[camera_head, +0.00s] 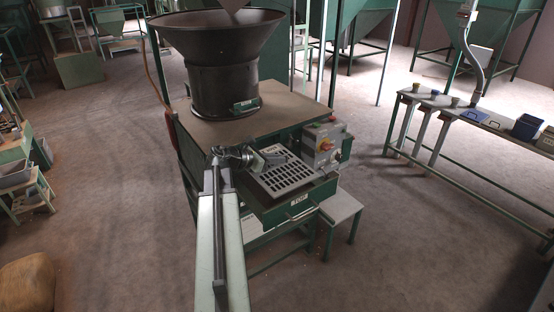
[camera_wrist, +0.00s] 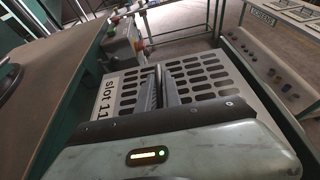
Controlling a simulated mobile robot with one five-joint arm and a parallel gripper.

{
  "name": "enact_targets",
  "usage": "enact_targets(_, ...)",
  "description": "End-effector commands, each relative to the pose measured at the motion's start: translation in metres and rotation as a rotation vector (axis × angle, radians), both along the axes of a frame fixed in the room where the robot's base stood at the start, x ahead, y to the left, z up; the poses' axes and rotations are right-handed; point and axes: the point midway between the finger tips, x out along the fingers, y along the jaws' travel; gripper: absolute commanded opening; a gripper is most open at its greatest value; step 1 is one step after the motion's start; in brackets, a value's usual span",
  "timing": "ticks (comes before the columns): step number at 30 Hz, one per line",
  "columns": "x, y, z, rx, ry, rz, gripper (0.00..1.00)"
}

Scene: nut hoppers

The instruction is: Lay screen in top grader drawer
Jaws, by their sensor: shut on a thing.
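The screen (camera_head: 287,177) is a grey metal plate with rows of slots. In the wrist view the screen (camera_wrist: 197,70) is marked "slot 11" and spreads out on both sides of my fingers. My gripper (camera_head: 256,160) is shut on the screen at its near side; its fingers (camera_wrist: 160,88) show in the wrist view. The top grader drawer (camera_head: 295,207) is green, pulled out, with a handle and a label that seems to read "TOP". The screen lies over the open drawer, roughly level. I cannot tell whether it rests in the drawer or hangs just above it.
The grader's brown top (camera_head: 200,128) carries a black hopper (camera_head: 222,70). A grey control box (camera_head: 325,148) with knobs stands right beside the drawer. A small bench (camera_head: 340,205) is at the right. A long table (camera_head: 480,122) with bins stands farther right. The floor between is clear.

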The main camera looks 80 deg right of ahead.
Motion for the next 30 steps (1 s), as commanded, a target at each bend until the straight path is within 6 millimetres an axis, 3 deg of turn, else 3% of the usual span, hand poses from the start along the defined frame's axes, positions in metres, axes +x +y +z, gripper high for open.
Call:
enact_targets(21, -0.001, 0.0, -0.06, 0.0, 0.001, -0.001, 0.0)
enact_targets(30, -0.002, 0.0, -0.075, 0.0, 0.001, -0.002, 0.0)
